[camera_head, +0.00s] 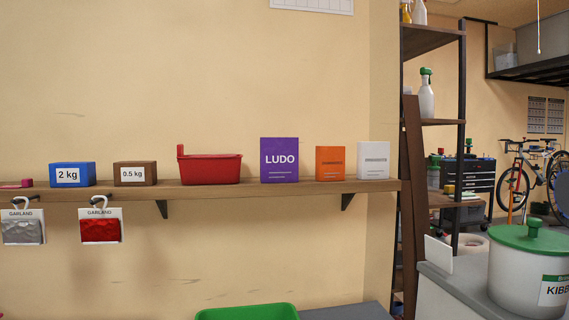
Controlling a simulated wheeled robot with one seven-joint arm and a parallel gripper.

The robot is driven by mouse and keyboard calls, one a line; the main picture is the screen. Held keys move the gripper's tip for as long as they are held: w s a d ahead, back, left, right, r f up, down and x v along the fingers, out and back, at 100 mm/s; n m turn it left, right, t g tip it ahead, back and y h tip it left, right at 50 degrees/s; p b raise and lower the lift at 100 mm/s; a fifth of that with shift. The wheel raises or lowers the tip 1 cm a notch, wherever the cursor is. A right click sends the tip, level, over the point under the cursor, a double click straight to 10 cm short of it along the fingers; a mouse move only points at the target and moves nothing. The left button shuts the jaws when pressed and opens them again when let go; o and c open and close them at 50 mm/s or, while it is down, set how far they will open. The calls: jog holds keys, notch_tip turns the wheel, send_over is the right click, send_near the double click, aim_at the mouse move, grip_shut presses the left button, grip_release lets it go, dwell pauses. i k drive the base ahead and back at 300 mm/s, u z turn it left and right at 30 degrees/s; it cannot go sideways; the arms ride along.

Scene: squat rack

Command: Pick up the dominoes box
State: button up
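Three upright boxes stand at the right end of a wooden wall shelf (225,189). The purple box (279,145) reads LUDO. To its right is a smaller orange box (330,163), then a white box (373,160) at the shelf's end. The printing on the orange and white boxes is too small to read, so I cannot tell which is the dominoes box. Small gaps separate the boxes. My gripper is not in view.
On the same shelf stand a red basket (210,166), a brown 0.5 kg block (135,174) and a blue 2 kg block (73,175). Garland packs (101,229) hang below. A green bin (247,313) is below. A kibble tub (526,271) stands on the right counter.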

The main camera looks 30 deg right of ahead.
aim_at(330, 161)
jog(key=k, duration=0.65)
jog(key=z, duration=0.55)
jog(key=i, duration=0.85)
jog(key=z, duration=0.45)
